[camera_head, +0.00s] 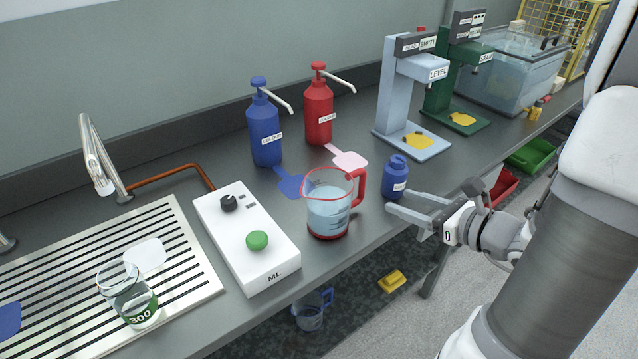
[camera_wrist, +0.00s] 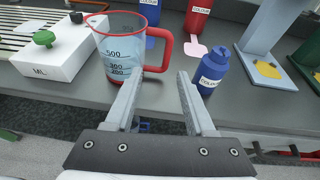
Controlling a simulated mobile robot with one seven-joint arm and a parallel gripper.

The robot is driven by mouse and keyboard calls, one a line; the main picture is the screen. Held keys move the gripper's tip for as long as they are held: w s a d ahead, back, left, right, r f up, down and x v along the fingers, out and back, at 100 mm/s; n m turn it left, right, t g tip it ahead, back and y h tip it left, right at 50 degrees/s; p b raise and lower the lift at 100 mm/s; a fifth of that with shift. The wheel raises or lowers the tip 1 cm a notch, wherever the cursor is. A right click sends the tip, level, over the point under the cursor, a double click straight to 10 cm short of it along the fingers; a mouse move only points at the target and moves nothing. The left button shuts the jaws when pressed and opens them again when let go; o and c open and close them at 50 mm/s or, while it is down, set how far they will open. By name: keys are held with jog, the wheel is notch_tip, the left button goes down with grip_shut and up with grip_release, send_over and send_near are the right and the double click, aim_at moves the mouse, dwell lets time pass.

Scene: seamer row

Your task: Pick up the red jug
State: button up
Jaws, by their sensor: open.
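The red jug (camera_head: 329,207) is a clear measuring jug with a red rim, red base and red handle, holding pale liquid. It stands upright on the grey counter near its front edge, handle to the right. In the wrist view the jug (camera_wrist: 120,55) is just beyond the left fingertip, with its handle ahead of the gap between the fingers. My gripper (camera_head: 408,212) is open and empty at the counter's front edge, right of the jug. Its two fingers (camera_wrist: 157,80) point toward the counter in the wrist view. I cannot tell whether a finger touches the jug.
A small blue bottle (camera_head: 396,178) stands close to my gripper, beside the right finger. A white control box (camera_head: 245,235) with a green button is left of the jug. Blue (camera_head: 264,130) and red (camera_head: 318,112) pump bottles stand behind. A blue-handled jug (camera_head: 311,311) is below the counter.

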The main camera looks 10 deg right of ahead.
aim_at(360, 182)
jog(key=shift+m+t+h, duration=0.3)
jog(key=shift+m, duration=0.2)
jog(key=b+x, duration=0.1)
jog(key=x, duration=0.3)
jog(key=b+x, duration=0.1)
jog(key=x, duration=0.2)
jog(key=d+b+x, duration=0.1)
jog(key=x, duration=0.3)
jog(key=shift+w+f, duration=0.35)
jog(key=shift+f, duration=0.05)
jog(key=x, duration=0.2)
jog(key=b+x, duration=0.1)
jog(key=x, duration=0.1)
jog(key=shift+w+a+f+b, duration=0.1)
jog(key=shift+w+a+b, duration=0.15)
jog(key=shift+a+b, duration=0.1)
jog(key=shift+w+a, duration=0.15)
jog(key=shift+w, duration=0.3)
grip_shut()
